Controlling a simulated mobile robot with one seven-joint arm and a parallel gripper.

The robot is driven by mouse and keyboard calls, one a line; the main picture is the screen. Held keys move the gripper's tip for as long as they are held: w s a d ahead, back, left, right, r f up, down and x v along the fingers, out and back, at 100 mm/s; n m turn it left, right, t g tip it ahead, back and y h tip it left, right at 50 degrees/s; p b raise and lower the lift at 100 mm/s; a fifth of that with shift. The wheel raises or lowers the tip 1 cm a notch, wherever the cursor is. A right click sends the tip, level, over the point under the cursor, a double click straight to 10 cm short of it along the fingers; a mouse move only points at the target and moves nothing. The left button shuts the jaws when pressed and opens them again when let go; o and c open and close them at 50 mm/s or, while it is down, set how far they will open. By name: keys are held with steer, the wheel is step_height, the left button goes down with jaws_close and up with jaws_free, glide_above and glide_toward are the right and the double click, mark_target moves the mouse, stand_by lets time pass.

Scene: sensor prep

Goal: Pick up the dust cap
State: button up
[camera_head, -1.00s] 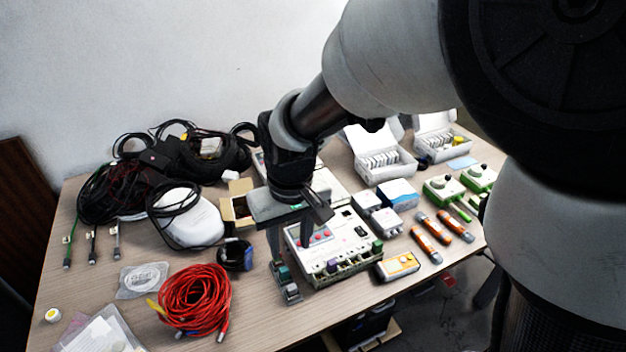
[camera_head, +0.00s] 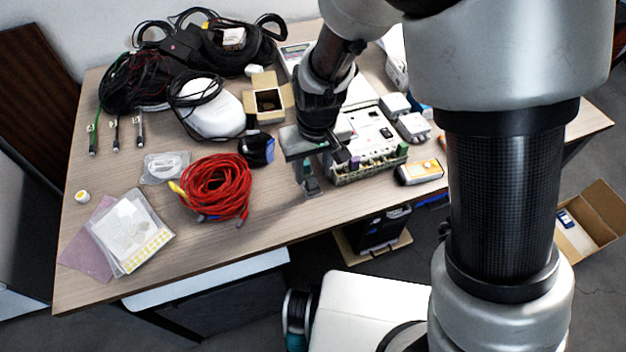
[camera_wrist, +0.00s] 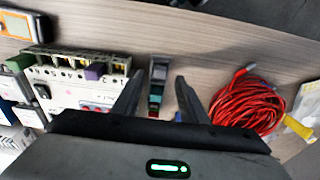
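I cannot tell for certain which thing is the dust cap. My gripper (camera_wrist: 159,82) is open, its fingers apart and pointing down beside the front left corner of a white control box (camera_wrist: 70,88). In the wrist view, a small grey part with teal and red pieces (camera_wrist: 158,72) lies on the table between the fingers' lines, with nothing gripped. The head view shows my gripper (camera_head: 316,176) low over the table's front part, close to this small grey part (camera_head: 311,187). A small round white and yellow thing (camera_head: 82,196) lies far left.
A red cable coil (camera_head: 216,187) lies left of my gripper, with a black coiled strap (camera_head: 257,149) between. An orange and white meter (camera_head: 419,172) lies right of the control box. Clear bags (camera_head: 131,230) lie at front left. Bare tabletop (camera_head: 240,250) runs along the front edge.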

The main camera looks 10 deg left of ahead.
mark_target(312, 181)
steer(key=f, duration=0.3)
steer(key=shift+w+f+b, duration=0.1)
steer(key=shift+w+b, duration=0.1)
steer(key=shift+b, duration=0.1)
jaws_close()
